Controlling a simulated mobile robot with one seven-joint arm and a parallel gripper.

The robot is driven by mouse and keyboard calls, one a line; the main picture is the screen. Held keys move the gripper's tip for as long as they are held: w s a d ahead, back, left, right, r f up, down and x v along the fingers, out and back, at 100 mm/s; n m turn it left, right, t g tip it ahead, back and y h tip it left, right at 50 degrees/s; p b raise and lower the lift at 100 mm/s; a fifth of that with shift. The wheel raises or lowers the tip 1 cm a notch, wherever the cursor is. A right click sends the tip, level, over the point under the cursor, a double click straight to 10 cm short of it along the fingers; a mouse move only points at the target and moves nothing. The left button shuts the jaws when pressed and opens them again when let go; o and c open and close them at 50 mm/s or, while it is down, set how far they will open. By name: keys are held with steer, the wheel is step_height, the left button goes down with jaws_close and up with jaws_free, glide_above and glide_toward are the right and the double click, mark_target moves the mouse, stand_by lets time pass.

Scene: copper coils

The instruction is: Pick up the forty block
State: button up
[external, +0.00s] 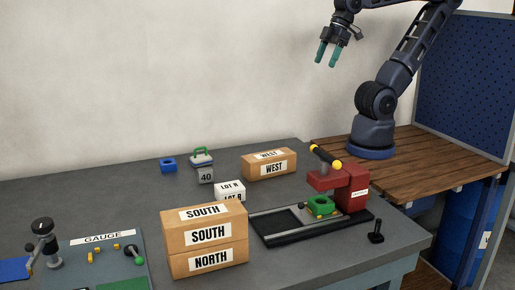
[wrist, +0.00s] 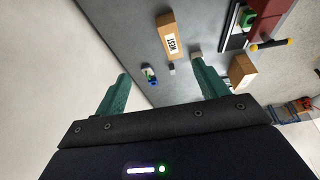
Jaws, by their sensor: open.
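The forty block (external: 206,176) is a small grey cube with a dark "40" on its front face. It sits on the dark grey table, in front of a small device with a green handle (external: 201,157). In the wrist view a small grey cube, apparently the same block (wrist: 172,69), lies far off between the fingers. My gripper (external: 326,58) has two green fingers, spread apart and empty, high above the table and well to the block's upper right. The fingers also show in the wrist view (wrist: 161,72).
A WEST box (external: 268,164) and a white LOT box (external: 230,190) stand near the block; a blue piece (external: 168,164) lies to its left. Stacked SOUTH and NORTH boxes (external: 206,240) stand in front. A red press (external: 350,187) stands right. A gauge board (external: 100,265) is front left.

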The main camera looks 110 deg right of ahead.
steer(key=shift+c, duration=0.2)
steer(key=m+g, duration=0.5)
steer(key=m, duration=1.3)
glide_above(204, 169)
step_height(204, 169, down, 24)
steer(key=f, duration=0.5)
steer(key=shift+s+a+f, duration=0.1)
steer(key=shift+s+a, duration=0.15)
steer(key=shift+s, duration=0.05)
steer(key=shift+w+d+f, duration=0.1)
steer(key=shift+d+f, duration=0.05)
steer(key=shift+f, duration=1.2)
steer(key=shift+w+d+f, duration=0.1)
steer(key=shift+f, duration=1.2)
steer(key=c, duration=1.4)
